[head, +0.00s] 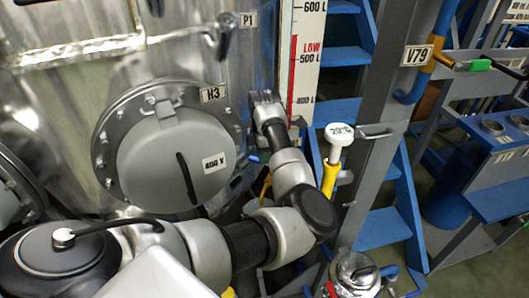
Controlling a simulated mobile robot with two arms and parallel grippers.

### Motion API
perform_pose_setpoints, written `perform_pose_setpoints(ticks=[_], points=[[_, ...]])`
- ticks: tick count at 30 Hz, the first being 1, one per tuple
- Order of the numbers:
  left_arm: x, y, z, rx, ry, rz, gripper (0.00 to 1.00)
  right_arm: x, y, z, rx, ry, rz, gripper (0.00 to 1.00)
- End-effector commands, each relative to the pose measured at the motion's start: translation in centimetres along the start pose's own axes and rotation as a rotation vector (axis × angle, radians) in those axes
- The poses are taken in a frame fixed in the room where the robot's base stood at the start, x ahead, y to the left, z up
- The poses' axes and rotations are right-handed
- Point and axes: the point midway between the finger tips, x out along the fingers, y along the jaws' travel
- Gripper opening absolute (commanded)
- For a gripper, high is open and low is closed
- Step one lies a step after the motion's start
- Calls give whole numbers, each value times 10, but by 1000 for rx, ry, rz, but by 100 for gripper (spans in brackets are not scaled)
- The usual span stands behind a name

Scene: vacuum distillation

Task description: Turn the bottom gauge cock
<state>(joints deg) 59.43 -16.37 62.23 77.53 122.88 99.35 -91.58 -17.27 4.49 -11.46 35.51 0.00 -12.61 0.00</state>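A level gauge with a white scale board (308,45) stands against the metal tank. Its marks read 600 L, 500 L and 400 L, with a red LOW band. My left gripper (264,97) is just left of the scale's lower end, pointing up, in front of the tank wall. Its fingertips look close together, but whether they are shut or hold anything is not clear. The bottom gauge cock cannot be made out for certain; the gripper and wrist cover part of that area. A small blue tip (254,158) shows left of my wrist. My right gripper is out of view.
A round flange cover (150,160) labelled 400 V sticks out of the tank, close left of my forearm.

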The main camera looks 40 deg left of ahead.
Motion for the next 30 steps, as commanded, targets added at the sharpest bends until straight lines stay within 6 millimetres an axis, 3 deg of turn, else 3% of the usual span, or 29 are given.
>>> perform_pose_setpoints(ticks=[1,5,28,29,30], points=[[0,0,0,0,0,0,20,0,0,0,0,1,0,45],[0,0,0,0,0,0,0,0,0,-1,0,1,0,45],[-9,0,3,1,124,1,0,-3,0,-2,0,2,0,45],[-9,0,3,1,124,1,14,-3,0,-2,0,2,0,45],[-9,0,3,1,124,1,21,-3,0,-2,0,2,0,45]])
